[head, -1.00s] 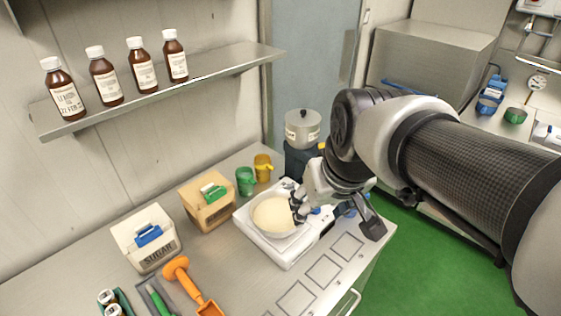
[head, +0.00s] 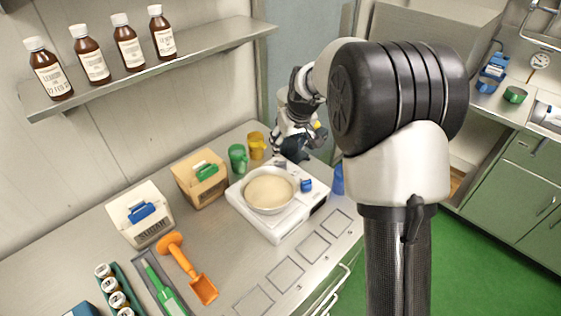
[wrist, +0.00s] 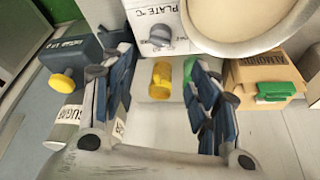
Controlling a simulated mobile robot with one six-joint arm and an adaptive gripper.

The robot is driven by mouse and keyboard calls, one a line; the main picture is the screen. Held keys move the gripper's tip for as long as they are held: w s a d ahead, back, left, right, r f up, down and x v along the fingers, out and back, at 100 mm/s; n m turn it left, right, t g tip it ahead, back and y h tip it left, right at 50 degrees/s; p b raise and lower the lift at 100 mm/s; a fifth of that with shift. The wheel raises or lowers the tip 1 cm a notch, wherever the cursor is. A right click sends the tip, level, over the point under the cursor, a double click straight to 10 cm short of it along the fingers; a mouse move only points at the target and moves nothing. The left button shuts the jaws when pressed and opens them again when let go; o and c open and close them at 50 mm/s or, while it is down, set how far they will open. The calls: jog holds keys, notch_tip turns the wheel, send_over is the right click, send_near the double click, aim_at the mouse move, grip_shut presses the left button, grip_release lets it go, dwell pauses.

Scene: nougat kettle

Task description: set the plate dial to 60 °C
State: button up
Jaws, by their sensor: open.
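The white hot plate (head: 292,227) stands on the bench with a bowl of pale cream mass (head: 270,188) on top. In the wrist view its white panel (wrist: 188,38) reads "PLATE °C". The grey plate dial (wrist: 160,34) sits on that panel; its setting is too small to read. My gripper (head: 284,152) is beside the far corner of the hot plate in the head view. In the wrist view my gripper (wrist: 162,82) is open and empty. The dial shows beyond the gap between the fingers, apart from them.
A green cup (head: 238,158) and a yellow cup (head: 257,145) stand left of my gripper. The almond box (wrist: 262,78) is near them. A dark blue unit with a yellow knob (wrist: 62,83) is close by. A small blue item (head: 306,185) is at the hot plate's right.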

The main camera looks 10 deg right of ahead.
aim_at(281, 163)
jog(key=b+x, duration=0.2)
jog(key=x, duration=1.2)
jog(key=shift+f, duration=0.1)
jog(key=shift+c, duration=0.6)
jog(key=c, duration=0.9)
